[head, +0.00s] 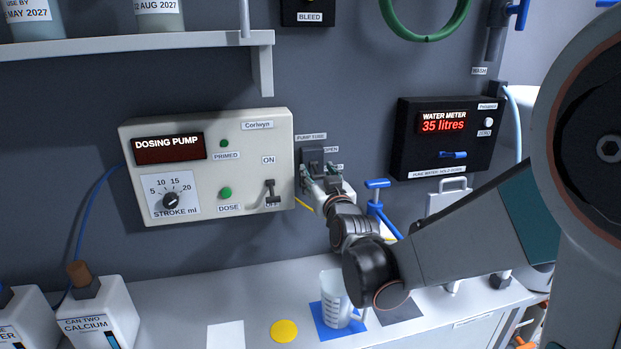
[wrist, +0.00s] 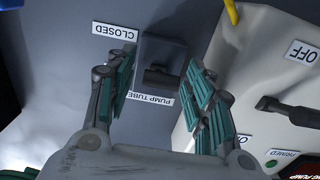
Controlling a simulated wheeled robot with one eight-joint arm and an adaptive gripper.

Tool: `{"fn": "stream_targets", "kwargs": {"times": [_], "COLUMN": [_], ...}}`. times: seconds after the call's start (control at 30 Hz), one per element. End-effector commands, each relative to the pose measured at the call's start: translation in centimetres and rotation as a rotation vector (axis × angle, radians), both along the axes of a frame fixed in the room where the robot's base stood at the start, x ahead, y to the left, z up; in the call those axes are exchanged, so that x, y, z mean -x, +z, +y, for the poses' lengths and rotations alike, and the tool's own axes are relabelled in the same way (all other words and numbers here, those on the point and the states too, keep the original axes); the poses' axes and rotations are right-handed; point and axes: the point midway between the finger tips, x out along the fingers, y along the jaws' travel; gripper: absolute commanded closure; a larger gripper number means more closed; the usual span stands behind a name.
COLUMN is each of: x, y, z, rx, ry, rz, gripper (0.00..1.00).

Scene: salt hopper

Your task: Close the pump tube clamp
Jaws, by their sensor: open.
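The pump tube clamp (head: 312,156) is a small dark block on the wall, just right of the dosing pump, under a PUMP TUBE label. In the head view an OPEN label is beside it. My gripper (head: 322,178) is at the clamp and partly hides its lower part. In the wrist view, which is upside down, the clamp (wrist: 163,48) with its dark lever (wrist: 163,77) shows between the spread green-padded fingers of my gripper (wrist: 160,75). A CLOSED label (wrist: 115,30) is beside the block. The fingers hold nothing; contact with the lever cannot be told.
The cream dosing pump (head: 238,150) is close on the left, with its ON switch (head: 270,190). The water meter box (head: 443,165) and a blue-handled valve (head: 377,184) are to the right. A measuring jug (head: 336,300) stands on a blue mat below.

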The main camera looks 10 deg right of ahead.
Motion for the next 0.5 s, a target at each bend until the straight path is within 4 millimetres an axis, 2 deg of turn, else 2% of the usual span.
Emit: {"fn": "stream_targets", "kwargs": {"times": [0.27, 0.47, 0.5], "x": [-0.13, -0.11, -0.11], "y": [0.01, 0.01, 0.01], "z": [0.0, 0.0, 0.0], "rx": [0.0, 0.0, 0.0], "ry": [0.0, 0.0, 0.0], "rz": [0.0, 0.0, 0.0], "gripper": [0.52, 0.95, 0.97]}}
